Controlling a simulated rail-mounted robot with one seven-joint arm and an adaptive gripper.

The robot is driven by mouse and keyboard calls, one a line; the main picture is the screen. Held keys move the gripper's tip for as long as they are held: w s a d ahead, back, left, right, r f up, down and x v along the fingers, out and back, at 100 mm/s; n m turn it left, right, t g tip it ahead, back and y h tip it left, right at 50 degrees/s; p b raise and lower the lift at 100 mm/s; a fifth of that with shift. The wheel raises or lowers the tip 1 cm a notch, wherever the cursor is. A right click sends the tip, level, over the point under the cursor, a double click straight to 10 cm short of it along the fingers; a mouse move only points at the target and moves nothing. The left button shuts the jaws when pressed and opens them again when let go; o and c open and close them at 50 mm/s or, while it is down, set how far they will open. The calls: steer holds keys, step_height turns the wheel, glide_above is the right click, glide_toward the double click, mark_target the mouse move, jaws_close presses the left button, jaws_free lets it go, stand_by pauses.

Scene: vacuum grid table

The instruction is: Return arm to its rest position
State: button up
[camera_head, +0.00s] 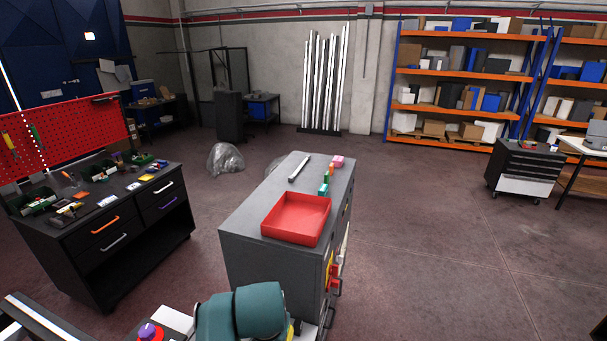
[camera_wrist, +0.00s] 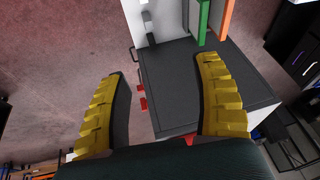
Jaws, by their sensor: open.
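My gripper (camera_wrist: 165,66) shows in the wrist view with its two yellow, ridged fingers spread wide apart. Nothing is held between them. A dark grey surface (camera_wrist: 180,75) lies beyond the fingers, with a green strip (camera_wrist: 203,20) and an orange strip (camera_wrist: 226,18) at its upper edge. My teal arm (camera_head: 240,313) shows at the bottom of the head view, near the front of the grey cabinet (camera_head: 247,262). The gripper's fingers cannot be made out in the head view.
On the cabinet top are a red tray (camera_head: 297,218), a metal bar (camera_head: 299,169), a pink block (camera_head: 338,161) and small green and orange pieces (camera_head: 325,184). A dark workbench (camera_head: 75,270) stands left. Open floor (camera_head: 430,240) lies right, with a drawer cart (camera_head: 525,170) beyond.

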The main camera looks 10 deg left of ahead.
steer(key=s+d+r+m+t+h, duration=0.1)
steer(key=s+d+r+t, duration=0.2)
steer(key=d+r+t, duration=1)
steer(key=s+d+r+t, duration=0.1)
steer(key=s+r, duration=0.3)
steer(key=r, duration=0.4)
steer(key=s+d+r+n+t, duration=0.1)
steer(key=s+r, duration=0.3)
steer(key=r, duration=0.4)
steer(key=s+d+r+n+t, duration=0.1)
steer(key=s+d+r+t, duration=0.2)
steer(key=r, duration=0.5)
steer(key=shift+s+h, duration=0.3)
steer(key=shift+s, duration=0.55)
steer(key=shift+d, duration=0.1)
